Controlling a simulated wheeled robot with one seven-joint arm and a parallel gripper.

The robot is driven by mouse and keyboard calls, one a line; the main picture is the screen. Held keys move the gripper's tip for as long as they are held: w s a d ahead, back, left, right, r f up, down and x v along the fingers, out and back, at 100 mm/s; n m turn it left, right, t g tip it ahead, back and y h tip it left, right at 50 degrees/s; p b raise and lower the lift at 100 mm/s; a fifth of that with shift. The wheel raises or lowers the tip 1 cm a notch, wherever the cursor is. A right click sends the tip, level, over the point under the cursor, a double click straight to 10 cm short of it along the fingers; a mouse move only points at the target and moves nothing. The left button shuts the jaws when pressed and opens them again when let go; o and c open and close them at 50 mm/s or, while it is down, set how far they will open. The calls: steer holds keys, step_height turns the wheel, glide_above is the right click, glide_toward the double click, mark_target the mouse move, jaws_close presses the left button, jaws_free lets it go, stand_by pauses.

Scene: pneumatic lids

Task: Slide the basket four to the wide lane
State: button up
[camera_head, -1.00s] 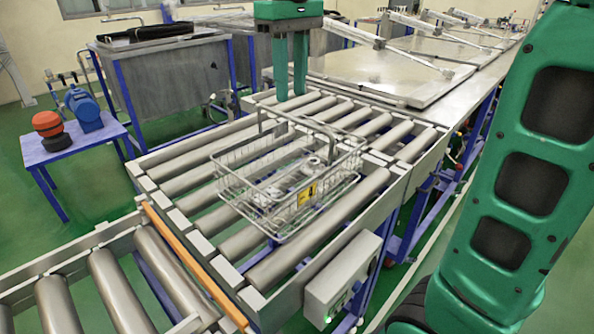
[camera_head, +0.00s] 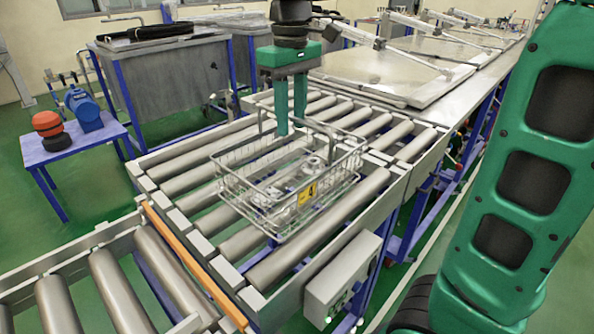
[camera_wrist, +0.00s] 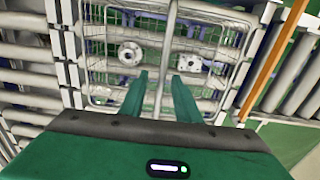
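The basket four (camera_head: 290,180) is a wire basket with a raised handle bar and a yellow tag marked 4. It stands on the roller conveyor and holds metal parts. My gripper (camera_head: 291,132) points down at the basket's far side, near the handle bar. In the wrist view my gripper (camera_wrist: 165,72) has its two fingers apart, with the handle bar running between or just beyond their tips. I cannot tell whether they touch it. Which rollers form the wide lane is not marked.
Rollers (camera_head: 335,220) lie bare in front of the basket. An orange strip (camera_head: 195,265) crosses between two conveyor sections. A grey control box (camera_head: 340,275) hangs on the front side. A blue table (camera_head: 75,145) with a pump stands at the left; tanks stand behind.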

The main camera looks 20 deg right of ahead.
jaws_close()
steer(key=shift+w, duration=0.15)
steer(key=shift+w+a, duration=0.5)
steer(key=shift+w, duration=0.7)
steer(key=shift+w+a, duration=0.5)
steer(key=shift+w, duration=0.65)
steer(key=shift+w+a, duration=0.5)
steer(key=shift+w, duration=0.7)
steer(key=w+a, duration=0.3)
steer(key=w, duration=0.4)
steer(key=shift+w, duration=0.15)
steer(key=shift+a, duration=0.1)
